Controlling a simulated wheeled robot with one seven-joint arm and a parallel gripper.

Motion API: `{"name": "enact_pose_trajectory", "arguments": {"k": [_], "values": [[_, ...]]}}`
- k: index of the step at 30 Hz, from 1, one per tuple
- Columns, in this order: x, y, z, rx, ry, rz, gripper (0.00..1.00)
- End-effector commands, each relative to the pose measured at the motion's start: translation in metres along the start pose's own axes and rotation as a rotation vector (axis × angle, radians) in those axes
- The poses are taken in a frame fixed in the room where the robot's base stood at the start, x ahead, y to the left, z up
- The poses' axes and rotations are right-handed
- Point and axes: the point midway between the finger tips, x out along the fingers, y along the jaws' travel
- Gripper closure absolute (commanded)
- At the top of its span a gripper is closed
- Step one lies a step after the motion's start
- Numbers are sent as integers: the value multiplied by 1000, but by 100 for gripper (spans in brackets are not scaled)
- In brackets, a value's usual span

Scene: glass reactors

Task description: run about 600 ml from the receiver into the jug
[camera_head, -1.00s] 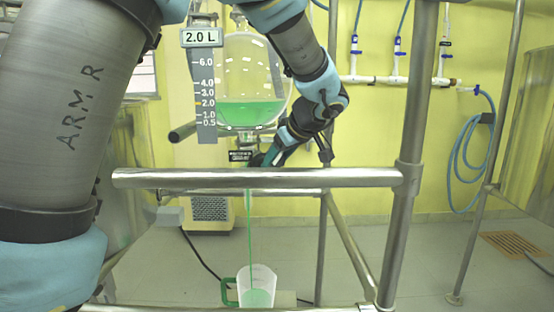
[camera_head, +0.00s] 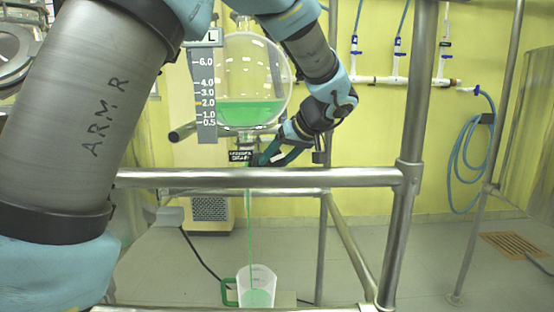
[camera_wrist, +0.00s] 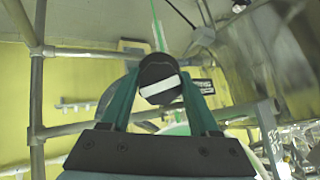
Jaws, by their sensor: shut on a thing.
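The receiver (camera_head: 255,75) is a round glass vessel with green liquid in its bottom, its level near the 2.0 mark of the grey scale (camera_head: 207,90) beside it. A thin green stream (camera_head: 249,230) runs from its outlet down into the jug (camera_head: 262,280). The jug is clear with a green handle, stands low below the outlet, and has green liquid in it. My gripper (camera_head: 268,158) is at the outlet under the receiver. In the wrist view its green fingers are shut on a dark valve handle (camera_wrist: 160,78) with a white stripe.
A steel rail (camera_head: 260,178) crosses in front of the outlet, joined to an upright post (camera_head: 405,150) on the right. A blue hose (camera_head: 460,150) hangs on the yellow wall. A black cable (camera_head: 205,260) lies on the floor left of the jug.

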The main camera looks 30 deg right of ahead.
Motion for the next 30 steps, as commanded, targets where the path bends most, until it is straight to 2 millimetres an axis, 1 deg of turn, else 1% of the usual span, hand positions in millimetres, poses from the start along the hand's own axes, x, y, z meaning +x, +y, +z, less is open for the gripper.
{"name": "enact_pose_trajectory", "arguments": {"k": [6, 15, 22, 30], "values": [[-1, 0, 0, 180, 0, -47, 94], [-1, 0, 0, 358, 1, -94, 94], [0, 0, 0, 423, 1, -111, 94], [0, 0, 0, 441, 1, -115, 94]]}}
